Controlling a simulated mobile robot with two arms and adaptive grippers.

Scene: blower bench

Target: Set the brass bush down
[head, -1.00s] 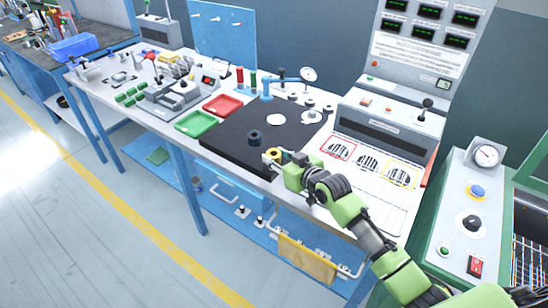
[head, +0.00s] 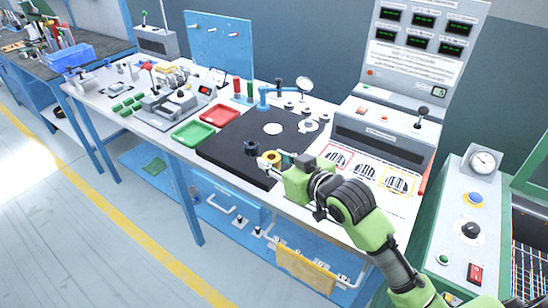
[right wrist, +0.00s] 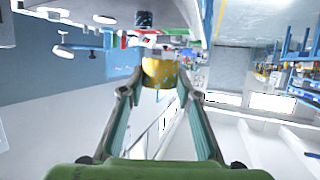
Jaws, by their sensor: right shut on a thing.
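The brass bush (head: 271,158) is a short yellow ring in the head view, near the front right edge of the black mat (head: 225,150). My right gripper (head: 278,160) is shut on it from the right. In the right wrist view the bush (right wrist: 160,72) sits between the two fingertips (right wrist: 158,88). I cannot tell whether its underside touches the mat. A dark bush (head: 251,148) stands on the mat just left of it. It also shows in the right wrist view (right wrist: 144,18). My left gripper is not in view.
A white disc (head: 273,129) lies on the mat behind the bushes. A blue stand with a dial gauge (head: 304,84) is at the back. Green (head: 192,132) and red (head: 219,115) trays lie left. The mat's left part is clear.

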